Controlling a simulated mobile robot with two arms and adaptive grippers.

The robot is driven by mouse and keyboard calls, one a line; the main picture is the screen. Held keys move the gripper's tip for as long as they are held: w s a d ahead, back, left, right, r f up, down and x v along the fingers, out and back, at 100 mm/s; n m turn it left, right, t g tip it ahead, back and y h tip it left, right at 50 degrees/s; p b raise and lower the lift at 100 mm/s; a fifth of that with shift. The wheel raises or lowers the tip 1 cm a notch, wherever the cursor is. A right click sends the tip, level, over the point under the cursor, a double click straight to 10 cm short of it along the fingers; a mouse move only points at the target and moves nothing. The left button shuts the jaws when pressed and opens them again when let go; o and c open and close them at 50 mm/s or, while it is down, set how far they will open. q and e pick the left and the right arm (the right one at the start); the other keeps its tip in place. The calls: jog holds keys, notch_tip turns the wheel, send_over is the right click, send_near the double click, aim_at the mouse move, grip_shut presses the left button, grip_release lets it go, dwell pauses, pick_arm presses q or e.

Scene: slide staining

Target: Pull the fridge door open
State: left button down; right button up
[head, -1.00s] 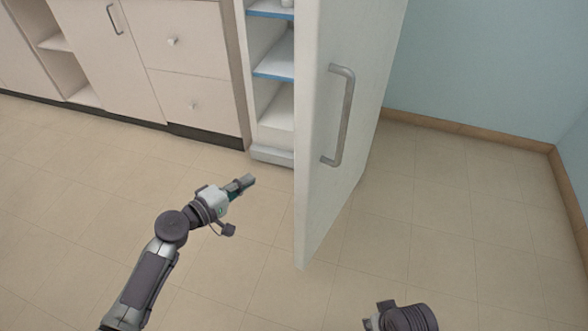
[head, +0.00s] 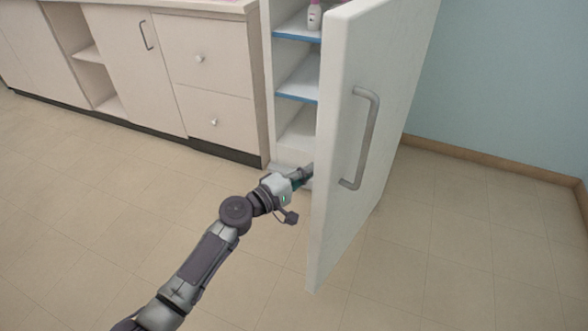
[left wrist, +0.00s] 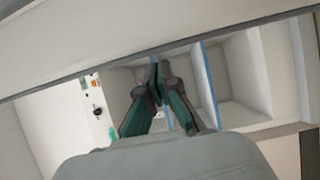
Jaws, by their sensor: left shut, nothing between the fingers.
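The white fridge door (head: 345,215) stands ajar in the head view, swung out toward me, with its grey bar handle (head: 366,140) on the outer face. The fridge interior with blue-edged shelves (head: 297,84) shows through the gap on the door's left. My left gripper (head: 308,172) is shut and empty, at the inner side of the door's edge, its tips partly hidden by the door. In the left wrist view the shut fingers (left wrist: 157,75) point at the shelves (left wrist: 235,80). I cannot tell whether they touch the door. My right gripper is out of view.
A cream cabinet (head: 215,70) with drawers stands directly left of the fridge. A small white bottle (head: 314,16) stands on an upper shelf. The floor (head: 450,250) right of the door is clear, up to the blue wall (head: 505,90).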

pick_arm(q)
jog(key=shift+s+d, duration=0.4)
jog(key=shift+d, duration=0.15)
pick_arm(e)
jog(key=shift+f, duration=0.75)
pick_arm(q)
jog(key=shift+d, duration=0.1)
